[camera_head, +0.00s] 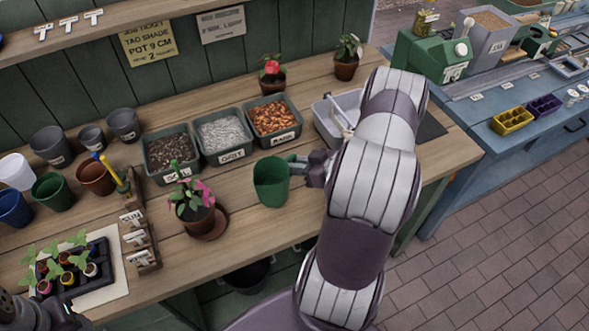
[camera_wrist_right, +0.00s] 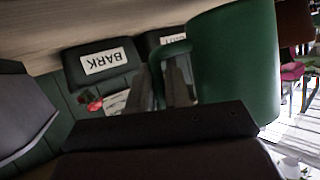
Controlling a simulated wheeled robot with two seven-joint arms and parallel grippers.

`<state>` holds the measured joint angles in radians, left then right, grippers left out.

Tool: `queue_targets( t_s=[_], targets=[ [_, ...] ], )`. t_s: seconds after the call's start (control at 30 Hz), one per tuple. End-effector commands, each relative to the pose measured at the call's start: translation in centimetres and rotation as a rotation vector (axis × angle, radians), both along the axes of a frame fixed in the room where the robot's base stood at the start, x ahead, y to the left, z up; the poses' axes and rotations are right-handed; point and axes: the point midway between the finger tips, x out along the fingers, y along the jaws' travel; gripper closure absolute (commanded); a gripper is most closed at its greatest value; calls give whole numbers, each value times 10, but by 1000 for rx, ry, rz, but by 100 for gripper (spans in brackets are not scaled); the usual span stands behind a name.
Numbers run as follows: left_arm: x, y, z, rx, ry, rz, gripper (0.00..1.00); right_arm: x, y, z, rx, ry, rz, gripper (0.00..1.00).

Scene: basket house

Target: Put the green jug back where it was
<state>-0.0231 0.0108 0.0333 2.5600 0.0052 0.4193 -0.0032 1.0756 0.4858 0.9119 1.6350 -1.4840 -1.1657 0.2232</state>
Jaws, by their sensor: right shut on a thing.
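The green jug (camera_head: 271,182) is near the front middle of the wooden bench, in front of the labelled trays. It looks upright, and I cannot tell whether its base touches the bench. My right gripper (camera_head: 306,168) reaches it from the right and is shut on its handle. In the right wrist view the jug's green wall (camera_wrist_right: 235,60) fills the upper right, and its handle (camera_wrist_right: 176,47) is between the fingers (camera_wrist_right: 165,88). Part of my left arm shows at the bottom left corner; its fingers are out of view.
Trays of soil (camera_head: 172,153), grit (camera_head: 222,133) and bark (camera_head: 271,117) stand behind the jug. Bare bench lies in front.

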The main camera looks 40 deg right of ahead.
Motion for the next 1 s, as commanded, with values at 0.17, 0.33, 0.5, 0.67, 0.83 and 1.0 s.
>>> queue_targets(
  t_s=[0.17, 0.33, 0.5, 0.67, 0.83, 1.0],
  targets=[
    [0, 0, 1, 0, 0, 0, 55, 0, 0, -23, 1, -1, 0, 100],
    [0, 0, 1, 0, 0, 0, 55, -1, 0, -24, -1, -1, 0, 100],
    [0, 0, -2, 0, 0, 0, 55, -1, 0, -28, 0, -1, 0, 100],
    [0, 0, -5, 0, 0, 0, 55, -1, 0, -33, 0, 0, 0, 100],
    [0, 0, -8, 0, 0, 0, 55, -2, 1, -39, 2, 4, 1, 100],
    [0, 0, -9, 0, 0, 0, 55, -3, 3, -42, 8, 9, 2, 57]
  ],
)
